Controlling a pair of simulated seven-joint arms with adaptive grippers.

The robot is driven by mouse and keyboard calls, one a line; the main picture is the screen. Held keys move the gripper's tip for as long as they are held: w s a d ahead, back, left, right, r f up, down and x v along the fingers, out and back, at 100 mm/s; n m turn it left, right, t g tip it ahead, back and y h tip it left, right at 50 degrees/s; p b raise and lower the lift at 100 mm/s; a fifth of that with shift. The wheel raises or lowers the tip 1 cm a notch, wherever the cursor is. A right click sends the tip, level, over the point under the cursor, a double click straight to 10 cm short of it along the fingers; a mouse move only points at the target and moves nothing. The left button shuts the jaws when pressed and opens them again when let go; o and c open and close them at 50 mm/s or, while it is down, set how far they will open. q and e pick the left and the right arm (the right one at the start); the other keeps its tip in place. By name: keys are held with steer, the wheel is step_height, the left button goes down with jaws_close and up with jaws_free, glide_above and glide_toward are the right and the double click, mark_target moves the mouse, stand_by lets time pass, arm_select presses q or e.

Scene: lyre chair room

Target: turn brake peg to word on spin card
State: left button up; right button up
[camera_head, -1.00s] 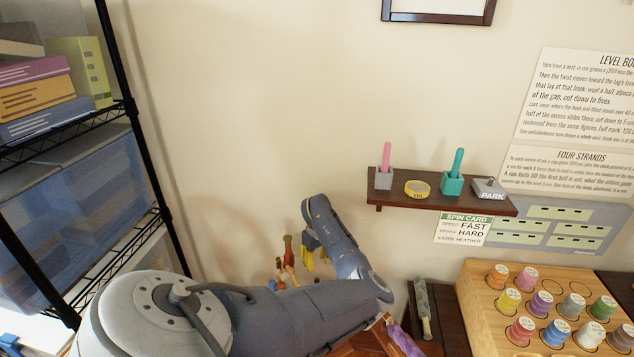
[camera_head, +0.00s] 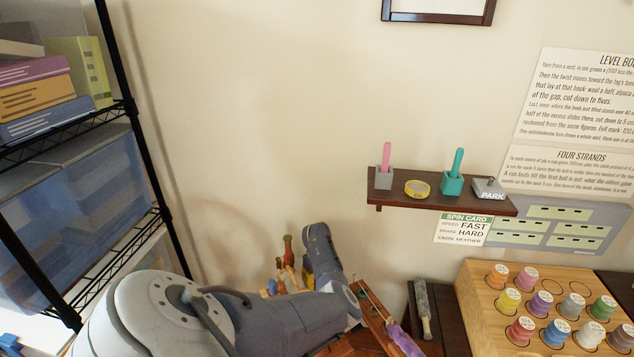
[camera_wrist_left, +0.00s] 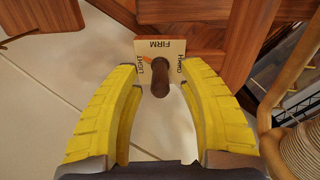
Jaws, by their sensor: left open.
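The brake peg (camera_wrist_left: 161,79) is a dark brown round knob in the left wrist view. It stands on a pale square plate (camera_wrist_left: 180,48) marked LIGHT at left, FIRM at top and HARD at right. A small orange mark shows near LIGHT, partly hidden. My left gripper (camera_wrist_left: 160,70) is open, with its yellow fingers on either side of the peg; I cannot tell if they touch it. The spin card (camera_head: 463,229) hangs under the wall shelf in the head view and reads speed FAST, brake HARD, yarn HEATHER. My right gripper is out of view.
Reddish wooden beams (camera_wrist_left: 206,14) lie behind and beside the plate. A curved wooden part (camera_wrist_left: 276,120) stands close at right. The wall shelf (camera_head: 440,199) holds small pots and a PARK block. A wooden rack (camera_head: 480,318) of yarn spools stands at right.

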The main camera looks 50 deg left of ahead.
arm_select(q)
jaws_close()
stand_by(0.3)
steer(key=shift+m, duration=0.4)
steer(key=m, duration=0.4)
steer(key=shift+m, duration=0.4)
steer(key=m, duration=0.6)
steer(key=shift+f, duration=0.1)
stand_by(0.3)
